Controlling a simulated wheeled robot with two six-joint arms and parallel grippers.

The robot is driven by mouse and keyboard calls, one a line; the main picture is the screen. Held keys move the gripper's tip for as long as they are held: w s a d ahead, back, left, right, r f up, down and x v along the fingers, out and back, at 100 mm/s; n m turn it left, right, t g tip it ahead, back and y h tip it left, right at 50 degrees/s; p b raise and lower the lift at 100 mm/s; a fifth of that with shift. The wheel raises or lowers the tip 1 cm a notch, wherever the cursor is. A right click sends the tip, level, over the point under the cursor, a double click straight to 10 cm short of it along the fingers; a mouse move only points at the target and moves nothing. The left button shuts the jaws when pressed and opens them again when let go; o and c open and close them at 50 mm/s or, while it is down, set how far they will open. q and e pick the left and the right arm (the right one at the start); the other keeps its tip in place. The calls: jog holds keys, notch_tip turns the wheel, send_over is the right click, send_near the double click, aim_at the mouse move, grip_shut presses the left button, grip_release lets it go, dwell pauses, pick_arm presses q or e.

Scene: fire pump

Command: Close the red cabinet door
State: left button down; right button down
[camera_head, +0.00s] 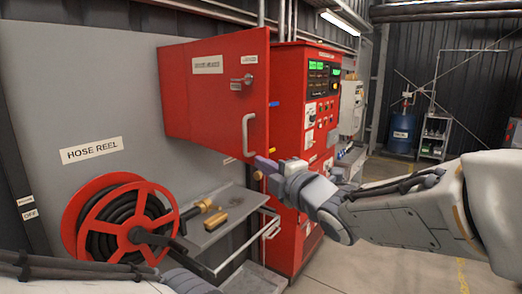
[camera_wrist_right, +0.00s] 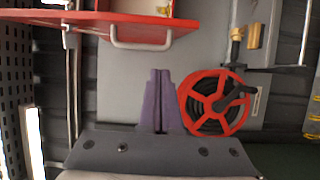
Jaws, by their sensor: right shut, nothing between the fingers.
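The red cabinet door (camera_head: 205,100) is on the grey wall panel in the head view, with a label, a small latch and a pale handle (camera_head: 248,135) near its right edge. In the right wrist view, the door (camera_wrist_right: 85,20) shows nearly edge-on with its handle (camera_wrist_right: 142,44). A red interior with something yellow shows beyond it, so the door appears to stand open. My right gripper (camera_head: 264,166) is just below the door's lower right corner, apart from the handle. Its purple fingers (camera_wrist_right: 160,95) are together and empty. My left gripper is out of view; part of my left arm shows at bottom left.
A red hose reel (camera_head: 120,220) is mounted below the door at left. A grey shelf (camera_head: 235,225) holds brass nozzles (camera_head: 203,206). A tall red control cabinet (camera_head: 310,120) stands to the right. A blue barrel (camera_head: 402,135) is far back; the floor at right is open.

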aim_at(265, 154)
jog(key=w+p, duration=0.2)
jog(key=w, duration=0.1)
jog(key=w+p, duration=0.1)
jog(key=w, duration=0.2)
jog(key=shift+a+r+p, duration=0.1)
jog(key=shift+r+p, duration=0.1)
jog(key=shift+p, duration=0.15)
jog(key=shift+w+d, duration=0.2)
jog(key=shift+d, duration=0.05)
jog(key=shift+w+d+f, duration=0.15)
jog(key=shift+w, duration=0.05)
jog(key=shift+p, duration=0.3)
